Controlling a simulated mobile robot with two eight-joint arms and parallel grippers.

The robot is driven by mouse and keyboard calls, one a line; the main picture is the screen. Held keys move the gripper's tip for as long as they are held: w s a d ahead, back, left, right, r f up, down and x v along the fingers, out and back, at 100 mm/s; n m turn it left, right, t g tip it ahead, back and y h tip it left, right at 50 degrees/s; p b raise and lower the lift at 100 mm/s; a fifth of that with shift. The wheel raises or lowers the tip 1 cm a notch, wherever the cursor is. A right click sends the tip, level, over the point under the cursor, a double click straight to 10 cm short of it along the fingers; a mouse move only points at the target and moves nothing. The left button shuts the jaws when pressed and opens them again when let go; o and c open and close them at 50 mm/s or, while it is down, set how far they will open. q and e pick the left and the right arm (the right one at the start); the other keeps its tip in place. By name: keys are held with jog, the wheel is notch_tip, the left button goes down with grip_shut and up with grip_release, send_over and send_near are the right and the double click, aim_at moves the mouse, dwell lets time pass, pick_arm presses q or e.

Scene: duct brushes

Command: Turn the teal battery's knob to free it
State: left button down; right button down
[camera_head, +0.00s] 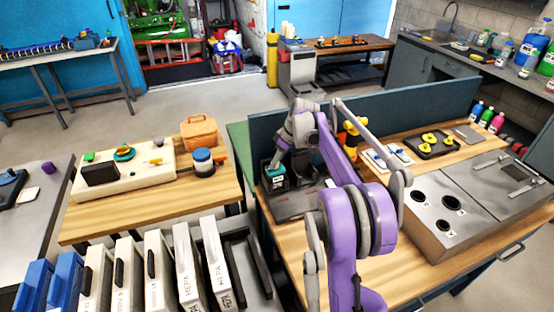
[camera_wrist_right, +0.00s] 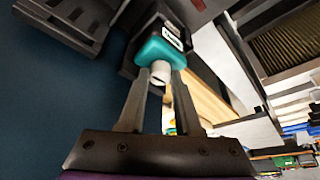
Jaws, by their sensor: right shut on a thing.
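In the head view my right gripper (camera_head: 281,157) is above the battery, and the knob is hidden there. My left gripper is not in view.
A dark blue panel (camera_head: 400,105) stands behind the bench. A steel unit with round holes (camera_head: 440,208) and a black tray with yellow parts (camera_head: 432,143) are to the right. White filter boxes (camera_head: 190,262) stand at the lower left. A wooden table (camera_head: 215,187) is left.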

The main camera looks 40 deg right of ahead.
jog(key=c, duration=0.6)
grip_release()
jog(key=shift+s, duration=0.1)
